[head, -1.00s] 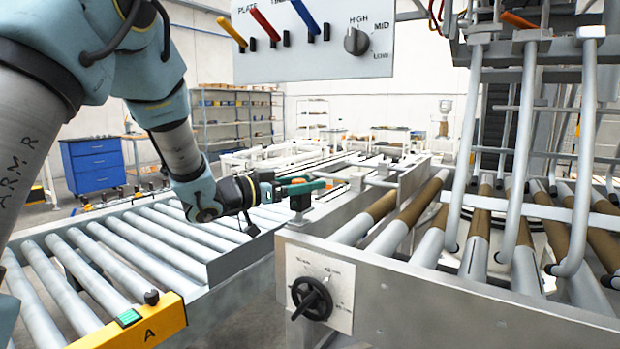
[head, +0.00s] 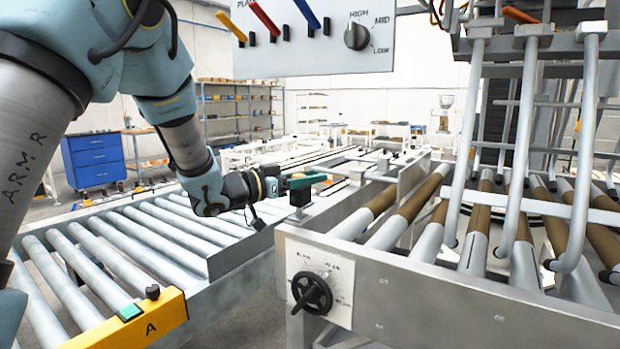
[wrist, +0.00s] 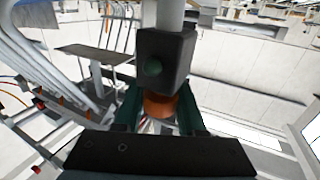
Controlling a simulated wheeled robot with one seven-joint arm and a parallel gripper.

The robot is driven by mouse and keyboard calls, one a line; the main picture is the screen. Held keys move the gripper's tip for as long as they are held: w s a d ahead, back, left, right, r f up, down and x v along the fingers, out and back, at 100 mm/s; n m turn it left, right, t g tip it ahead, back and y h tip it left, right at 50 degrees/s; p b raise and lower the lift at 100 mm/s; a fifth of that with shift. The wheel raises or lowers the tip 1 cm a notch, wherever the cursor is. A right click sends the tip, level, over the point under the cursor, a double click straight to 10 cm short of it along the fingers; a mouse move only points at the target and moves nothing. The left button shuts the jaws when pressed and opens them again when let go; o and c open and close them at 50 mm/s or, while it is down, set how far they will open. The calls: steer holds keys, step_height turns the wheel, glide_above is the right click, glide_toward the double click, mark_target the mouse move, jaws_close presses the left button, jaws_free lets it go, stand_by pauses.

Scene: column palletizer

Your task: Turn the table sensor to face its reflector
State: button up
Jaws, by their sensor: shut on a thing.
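The table sensor is a small dark box (wrist: 166,62) with a round green lens facing the wrist camera. An orange piece (wrist: 159,106) sits at it, between the teal fingers of my gripper (wrist: 160,98). A grey post adjoins the box at the top of the wrist view. In the head view my gripper (head: 303,181) reaches right to the sensor's dark block (head: 299,197), at the left rail of the roller table. My gripper is shut on the sensor; the exact contact is partly hidden. I cannot make out the reflector in either view.
The roller table (head: 440,285) with its knob (head: 312,292) stands right of the gripper, with grey bent bars above its rollers. A roller conveyor (head: 165,240) with a yellow end box (head: 135,322) lies at left. A lever panel (head: 310,45) hangs above.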

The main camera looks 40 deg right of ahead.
jaws_close()
steer(key=shift+m+g+p, duration=0.3)
steer(key=shift+m+g, duration=0.5)
steer(key=shift+g, duration=0.4)
steer(key=shift+s+a+m+g+y+p, duration=0.1)
steer(key=shift+s+m+g+y+p, duration=0.15)
steer(key=shift+m+g+y, duration=0.45)
steer(key=shift+s+a+m+g+y+p, duration=0.1)
steer(key=shift+s+m+g+y+p, duration=0.3)
steer(key=shift+g, duration=0.6)
steer(key=shift+w, duration=0.2)
steer(key=o, duration=1)
jaws_free()
